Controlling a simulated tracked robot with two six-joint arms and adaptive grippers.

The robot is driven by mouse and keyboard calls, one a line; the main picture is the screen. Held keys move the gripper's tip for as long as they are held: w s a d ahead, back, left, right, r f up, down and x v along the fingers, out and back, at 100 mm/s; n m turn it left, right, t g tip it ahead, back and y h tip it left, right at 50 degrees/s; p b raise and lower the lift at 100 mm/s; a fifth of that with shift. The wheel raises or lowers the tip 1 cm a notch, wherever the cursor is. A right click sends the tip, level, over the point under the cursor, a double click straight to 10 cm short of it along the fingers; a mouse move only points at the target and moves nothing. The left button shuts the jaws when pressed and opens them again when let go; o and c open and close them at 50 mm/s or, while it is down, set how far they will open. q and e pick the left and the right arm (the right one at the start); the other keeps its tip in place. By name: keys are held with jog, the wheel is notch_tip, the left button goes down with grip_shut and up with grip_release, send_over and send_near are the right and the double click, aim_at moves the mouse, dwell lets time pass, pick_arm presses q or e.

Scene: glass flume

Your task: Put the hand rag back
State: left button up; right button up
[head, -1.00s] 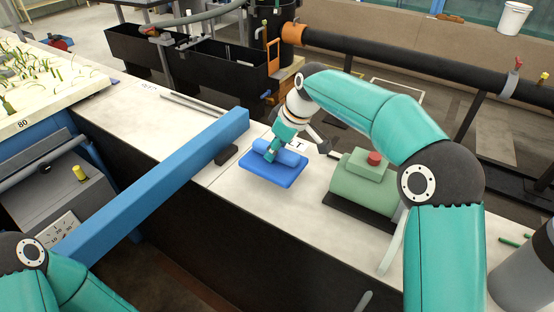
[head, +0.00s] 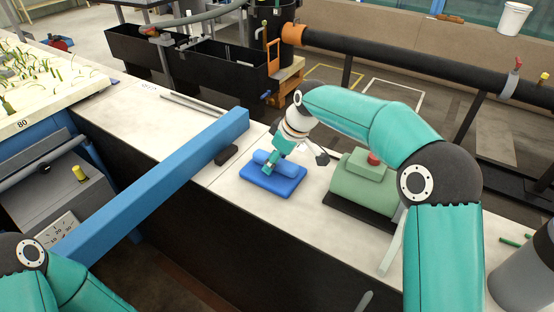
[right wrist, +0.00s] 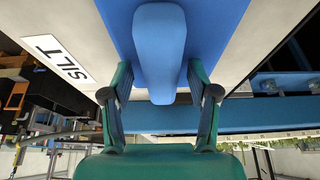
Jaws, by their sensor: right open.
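The blue hand rag (head: 286,167) shows as a thick roll on a flat blue piece (head: 275,187) on the pale bench top. I cannot tell whether the roll and the flat piece are one cloth. My right gripper (head: 267,168) is over the roll, pointing down. In the right wrist view my right gripper (right wrist: 160,110) is open, with one finger on each side of the roll (right wrist: 160,50); the fingers look apart from it. My left gripper is out of view; only part of my left arm shows at lower left.
A green machine with a red button (head: 374,158) stands right of the rag. A long blue beam (head: 160,185) and a small black block (head: 227,155) lie to its left. A SILT label (right wrist: 59,59) is beside the rag. Bench in front is clear.

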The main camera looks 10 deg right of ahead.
jog(key=v, duration=1.2)
jog(key=shift+r, duration=0.2)
jog(key=shift+w, duration=0.1)
